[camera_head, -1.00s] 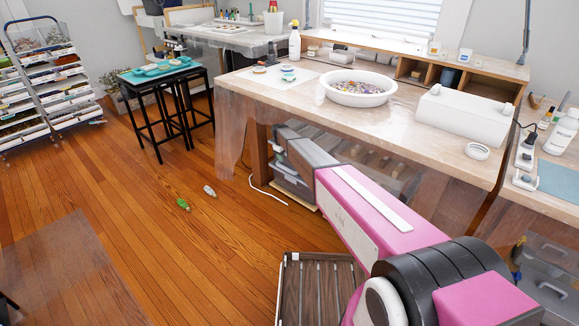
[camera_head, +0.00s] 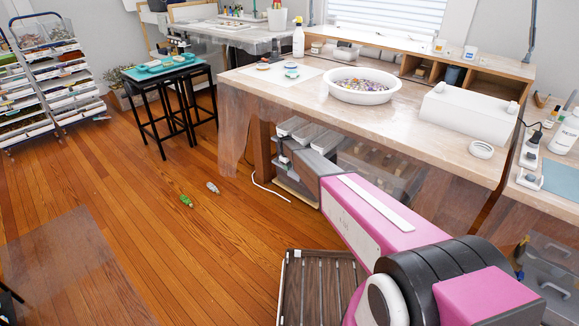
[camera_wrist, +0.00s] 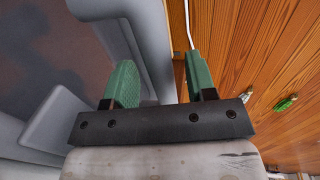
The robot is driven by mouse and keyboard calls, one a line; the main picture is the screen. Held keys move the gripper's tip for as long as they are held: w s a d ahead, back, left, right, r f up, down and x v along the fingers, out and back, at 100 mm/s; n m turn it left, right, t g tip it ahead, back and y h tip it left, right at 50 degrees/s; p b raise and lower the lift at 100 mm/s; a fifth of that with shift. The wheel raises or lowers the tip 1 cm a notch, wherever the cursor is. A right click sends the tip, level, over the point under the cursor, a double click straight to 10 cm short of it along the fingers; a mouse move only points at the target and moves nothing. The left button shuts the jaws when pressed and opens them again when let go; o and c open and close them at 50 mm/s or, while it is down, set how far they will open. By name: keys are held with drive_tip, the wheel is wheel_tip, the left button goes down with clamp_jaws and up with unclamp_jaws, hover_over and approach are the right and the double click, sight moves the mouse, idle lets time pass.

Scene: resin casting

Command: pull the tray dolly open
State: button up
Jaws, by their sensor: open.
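The tray dolly (camera_head: 297,188) stands under the near-left part of the big workbench, a low stack of pale grey trays, partly hidden by my arm. In the wrist view, a grey tray wall and rim (camera_wrist: 152,45), which looks like part of the dolly, fills the left side around a dark inner surface. My gripper (camera_wrist: 162,78) has two green fingers spread apart with a gap between them. The grey rim runs behind and between the fingers; I cannot tell whether either touches it. My gripper is hidden in the head view.
The workbench (camera_head: 255,92) with its plastic cover overhangs the dolly. A white cord (camera_head: 268,190) lies on the floor beside it. A slatted dark panel (camera_head: 305,285) is at the front.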

drive_tip(key=shift+c, duration=0.3)
clamp_jaws()
drive_tip(key=s+a, duration=1.5)
drive_tip(key=s, duration=0.4)
drive_tip(key=s+a, duration=1.5)
drive_tip(key=s, duration=0.4)
drive_tip(key=shift+s, duration=0.1)
drive_tip(key=shift+o, duration=0.3)
unclamp_jaws()
wheel_tip(320, 180, up, 11)
drive_tip(key=s+a, duration=0.1)
drive_tip(key=shift+s+f, duration=0.15)
drive_tip(key=shift+s, duration=0.2)
drive_tip(key=shift+a, duration=0.1)
